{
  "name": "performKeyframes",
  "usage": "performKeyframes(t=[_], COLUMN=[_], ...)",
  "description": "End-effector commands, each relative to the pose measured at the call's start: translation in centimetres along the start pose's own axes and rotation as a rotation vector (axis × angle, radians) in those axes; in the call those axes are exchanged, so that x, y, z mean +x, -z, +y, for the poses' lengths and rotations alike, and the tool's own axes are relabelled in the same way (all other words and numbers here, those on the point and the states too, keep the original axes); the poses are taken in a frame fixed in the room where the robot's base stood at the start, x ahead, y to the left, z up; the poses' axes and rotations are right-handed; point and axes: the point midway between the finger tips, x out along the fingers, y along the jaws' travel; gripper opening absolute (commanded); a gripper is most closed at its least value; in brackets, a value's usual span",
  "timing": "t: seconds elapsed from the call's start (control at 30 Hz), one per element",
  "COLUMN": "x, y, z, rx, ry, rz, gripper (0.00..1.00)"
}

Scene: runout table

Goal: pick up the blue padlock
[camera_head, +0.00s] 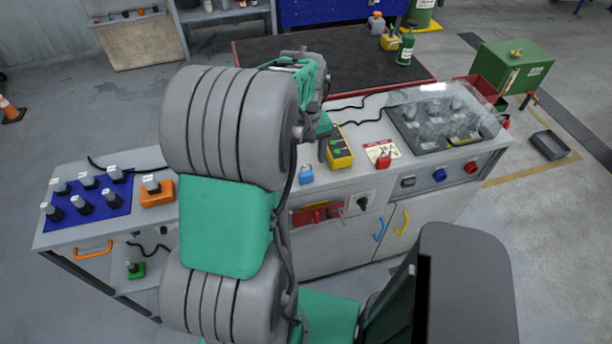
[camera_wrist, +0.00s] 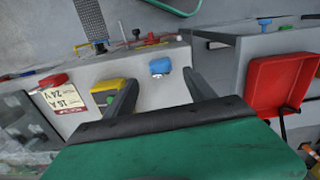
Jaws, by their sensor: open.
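The blue padlock (camera_head: 306,175) sits near the front edge of the grey bench top, just right of my arm in the head view. In the wrist view the padlock (camera_wrist: 160,67) shows its blue body at the bench edge. My gripper (camera_wrist: 160,80) is open and empty. Its two dark fingers point toward the padlock, which appears between and slightly beyond the fingertips; I cannot tell the exact gap. In the head view the gripper is partly hidden behind my arm, with a dark finger just above the padlock.
A yellow box with a green button (camera_head: 338,150) stands close right of the padlock. A red item on a printed card (camera_head: 383,160) lies farther right. Blue, red and dark knobs line the bench front. A red open container (camera_wrist: 278,85) is at right in the wrist view.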

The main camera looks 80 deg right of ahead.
Motion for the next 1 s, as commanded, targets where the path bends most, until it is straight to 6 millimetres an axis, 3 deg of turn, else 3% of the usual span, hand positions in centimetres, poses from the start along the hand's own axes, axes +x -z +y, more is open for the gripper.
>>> performKeyframes(t=[0.4, 0.63, 1.0], x=[6.2, 6.7, 6.6], y=[-0.5, -0.4, -0.4], z=[-0.2, -0.2, -0.2], rx=[-0.001, -0.001, -0.001], ry=[0.0, -0.001, -0.001], rz=[-0.001, 0.001, 0.001], gripper=[0.64, 0.64, 0.34])
